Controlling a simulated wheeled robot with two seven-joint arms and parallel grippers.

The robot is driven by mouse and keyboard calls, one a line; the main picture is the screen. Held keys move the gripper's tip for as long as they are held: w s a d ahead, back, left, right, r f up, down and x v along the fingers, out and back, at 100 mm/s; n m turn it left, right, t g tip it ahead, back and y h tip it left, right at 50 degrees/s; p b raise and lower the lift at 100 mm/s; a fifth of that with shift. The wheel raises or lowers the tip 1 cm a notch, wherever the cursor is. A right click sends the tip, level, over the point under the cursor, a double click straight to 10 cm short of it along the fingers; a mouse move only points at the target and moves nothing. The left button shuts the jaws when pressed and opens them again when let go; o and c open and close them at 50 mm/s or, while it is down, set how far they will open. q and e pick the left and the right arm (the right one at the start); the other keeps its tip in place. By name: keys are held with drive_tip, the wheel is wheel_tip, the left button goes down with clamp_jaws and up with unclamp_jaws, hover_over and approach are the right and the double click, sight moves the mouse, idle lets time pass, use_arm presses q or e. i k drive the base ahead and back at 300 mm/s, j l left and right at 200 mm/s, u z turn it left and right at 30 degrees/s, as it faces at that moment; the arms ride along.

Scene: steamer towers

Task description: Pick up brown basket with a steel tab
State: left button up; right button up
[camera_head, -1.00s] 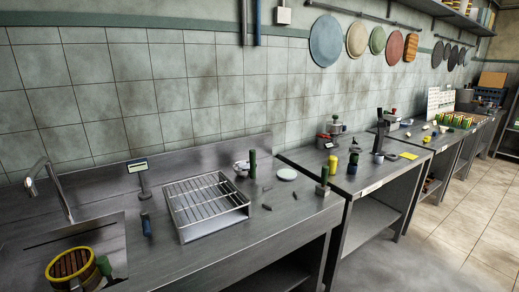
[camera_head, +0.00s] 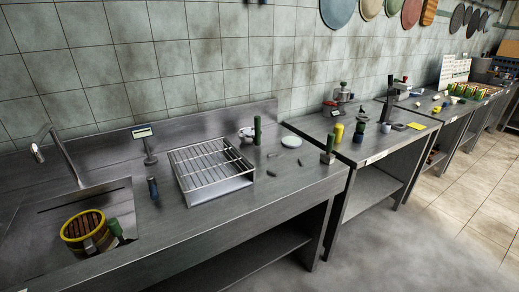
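A round basket (camera_head: 86,228) with a yellow rim and brown slatted inside sits in the sink at the lower left. A small grey piece, perhaps a steel tab (camera_head: 90,247), shows at its front right side. A green object (camera_head: 115,229) stands against its right side. Neither of my grippers is in view.
The sink (camera_head: 128,205) has a tall faucet (camera_head: 58,150) at its back left. A wire rack (camera_head: 210,168) stands on the steel counter to the right, with a dark blue bottle (camera_head: 153,188) between. The counter's front strip is clear. More tables recede to the right.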

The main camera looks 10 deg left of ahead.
sight(89, 242)
drive_tip(key=u, duration=1.25)
